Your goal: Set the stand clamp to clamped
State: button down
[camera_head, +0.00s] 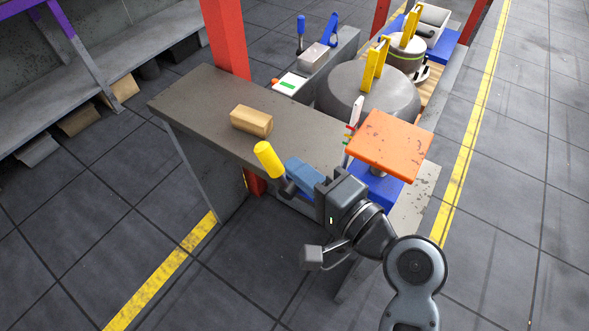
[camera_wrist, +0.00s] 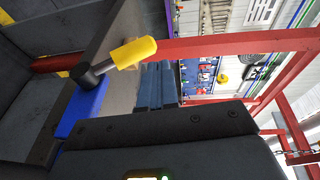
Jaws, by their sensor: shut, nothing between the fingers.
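The stand clamp shows a yellow lever grip (camera_head: 267,160) that leans up and to the left from a dark pivot at the near edge of the grey bench. In the wrist view the same yellow grip (camera_wrist: 133,52) sits on a short rod from a black hub (camera_wrist: 92,76) on a blue arm (camera_wrist: 80,113). My gripper (camera_head: 291,166) is just right of the lever in the head view. Its blue-grey fingers (camera_wrist: 158,66) are shut and empty, beside the grip. I cannot tell whether they touch it. My gripper hides part of the clamp.
An orange plate (camera_head: 390,143) on a blue base stands right of my gripper. A wooden block (camera_head: 251,121) lies on the grey bench (camera_head: 190,97). A large grey round part (camera_head: 368,95) with a yellow handle is behind. A red post (camera_head: 224,38) rises behind the bench.

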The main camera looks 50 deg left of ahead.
jog(key=d+r, duration=0.4)
jog(key=d, duration=0.3)
jog(key=shift+s+d+b, duration=0.2)
jog(key=shift+d+b, duration=0.05)
jog(key=shift+b, duration=0.2)
jog(key=shift+f, duration=0.1)
